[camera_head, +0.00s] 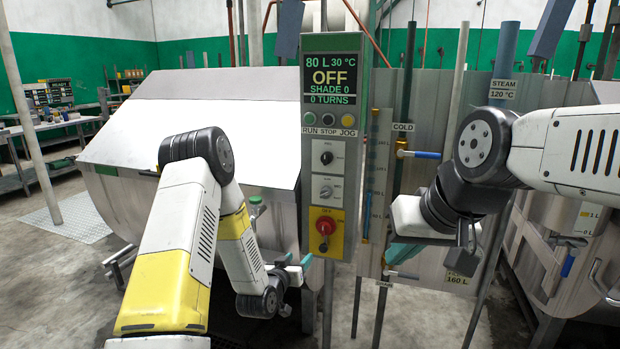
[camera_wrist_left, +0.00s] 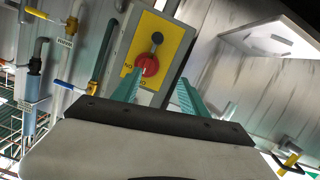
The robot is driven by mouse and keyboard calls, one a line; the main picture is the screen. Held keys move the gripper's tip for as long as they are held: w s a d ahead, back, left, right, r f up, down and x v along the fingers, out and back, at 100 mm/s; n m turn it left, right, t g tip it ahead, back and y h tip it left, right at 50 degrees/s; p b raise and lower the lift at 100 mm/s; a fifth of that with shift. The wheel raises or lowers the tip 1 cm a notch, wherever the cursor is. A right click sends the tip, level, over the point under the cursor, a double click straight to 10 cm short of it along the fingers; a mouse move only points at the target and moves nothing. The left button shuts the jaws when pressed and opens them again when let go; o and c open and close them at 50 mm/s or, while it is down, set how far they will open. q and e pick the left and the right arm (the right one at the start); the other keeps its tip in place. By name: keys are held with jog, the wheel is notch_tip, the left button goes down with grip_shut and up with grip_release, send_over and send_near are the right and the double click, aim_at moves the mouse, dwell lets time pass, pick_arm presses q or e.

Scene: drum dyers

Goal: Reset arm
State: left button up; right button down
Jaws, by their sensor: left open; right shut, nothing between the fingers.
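The control panel (camera_head: 337,150) stands upright in the middle of the head view; its screen reads OFF, 80 L, 30 °C, shade 0, 0 turns. Its red knob (camera_head: 325,226) sits on a yellow plate low on the panel. My left gripper (camera_head: 298,263) is just below and left of the plate, open and empty. In the left wrist view the left gripper's teal fingers (camera_wrist_left: 158,92) point toward the panel, and the red knob (camera_wrist_left: 147,65) appears near the left fingertip; I cannot tell whether they touch. My right gripper (camera_head: 398,252) is shut and empty, right of the panel, partly hidden by its wrist.
A dyeing drum with a white sloped lid (camera_head: 210,110) stands behind my left arm. Pipes and a blue-handled cold valve (camera_head: 426,155) are right of the panel. Another machine (camera_head: 570,235) stands at far right. A workbench (camera_head: 45,125) is at far left, with open floor before it.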

pick_arm(q)
jog(key=s+a+r+g+y, duration=0.2)
jog(key=s+a+r, duration=0.2)
jog(key=r, duration=0.5)
jog(key=s+a+r+g+y, duration=0.1)
jog(key=s+a+r+g, duration=0.15)
jog(key=r, duration=0.75)
jog(key=s+a+r+g, duration=0.1)
jog(key=s+r, duration=0.1)
jog(key=s, duration=0.7)
jog(key=s+a+r+g, duration=0.1)
jog(key=s+r, duration=0.2)
jog(key=s, duration=0.6)
jog(key=s+a+r+n+g, duration=0.1)
jog(key=s+a+r+g, duration=0.1)
jog(key=s, duration=0.7)
jog(key=shift+s+r, duration=0.2)
jog(key=shift+r, duration=0.05)
